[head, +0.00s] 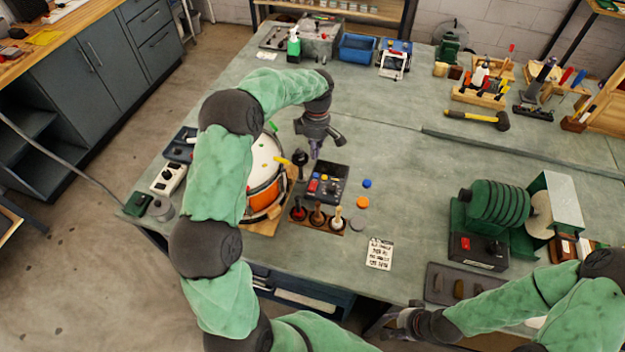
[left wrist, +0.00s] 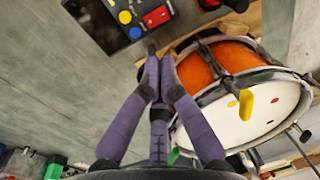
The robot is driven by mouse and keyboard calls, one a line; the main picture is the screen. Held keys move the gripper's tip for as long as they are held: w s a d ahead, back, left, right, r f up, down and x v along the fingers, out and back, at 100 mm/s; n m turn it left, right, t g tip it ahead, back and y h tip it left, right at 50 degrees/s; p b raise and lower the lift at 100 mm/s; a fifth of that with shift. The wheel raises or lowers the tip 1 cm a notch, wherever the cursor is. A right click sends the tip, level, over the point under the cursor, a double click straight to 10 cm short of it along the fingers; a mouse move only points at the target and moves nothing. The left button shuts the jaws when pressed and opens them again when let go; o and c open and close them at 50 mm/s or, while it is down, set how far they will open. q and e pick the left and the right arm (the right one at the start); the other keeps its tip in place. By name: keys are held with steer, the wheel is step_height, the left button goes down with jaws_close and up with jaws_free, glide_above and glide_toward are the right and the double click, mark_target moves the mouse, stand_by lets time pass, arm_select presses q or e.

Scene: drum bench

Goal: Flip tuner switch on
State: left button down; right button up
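A black control box (head: 329,184), likely the tuner, lies on the bench right of the drum. It has a red switch or button (head: 313,185) and small blue and yellow parts. In the left wrist view the box (left wrist: 106,24) is at the top, with a red part (left wrist: 157,16), a blue button (left wrist: 135,32) and a yellow button (left wrist: 125,17). My left gripper (head: 316,152) is above the bench just behind the box. In the wrist view its fingertips (left wrist: 158,62) are together, empty, pointing toward the box. My right gripper (head: 392,322) is low at the bottom edge, far from the box; its fingers are unclear.
The orange drum (head: 263,190) stands close left of the box, partly behind my left arm. A wooden holder with several knobbed tools (head: 318,218) is in front of it. Blue (head: 367,183) and orange (head: 362,202) discs lie right.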

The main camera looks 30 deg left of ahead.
mark_target(313, 187)
arm_select(q)
steer(key=f, duration=0.4)
steer(key=s+f, duration=0.1)
steer(key=f, duration=0.4)
steer(key=f+b, duration=0.1)
steer(key=f, duration=0.4)
steer(key=shift+s+d, duration=0.15)
steer(key=shift+s, duration=0.15)
arm_select(e)
steer(key=shift+f, duration=0.6)
